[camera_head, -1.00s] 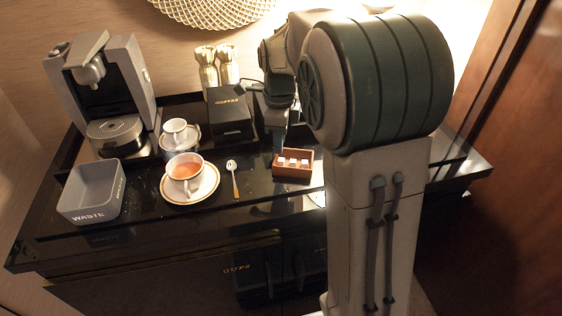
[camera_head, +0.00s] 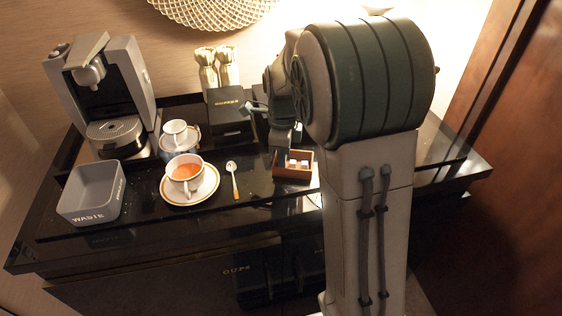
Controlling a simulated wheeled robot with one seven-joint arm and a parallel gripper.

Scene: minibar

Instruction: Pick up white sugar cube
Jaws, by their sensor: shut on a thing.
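The sugar box (camera_head: 294,178) is a small brown open box on the black counter, right of the spoon. Pale sugar cubes (camera_head: 303,165) sit in it, partly hidden by my arm. My gripper (camera_head: 282,158) is down at the box's left side, reaching into it. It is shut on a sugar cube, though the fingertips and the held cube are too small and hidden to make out. A cup of tea (camera_head: 185,171) stands on a white saucer (camera_head: 178,199) with a gold rim, left of the spoon (camera_head: 234,182).
A grey waste bin (camera_head: 90,195) stands at the left front. The counter's front strip is clear.

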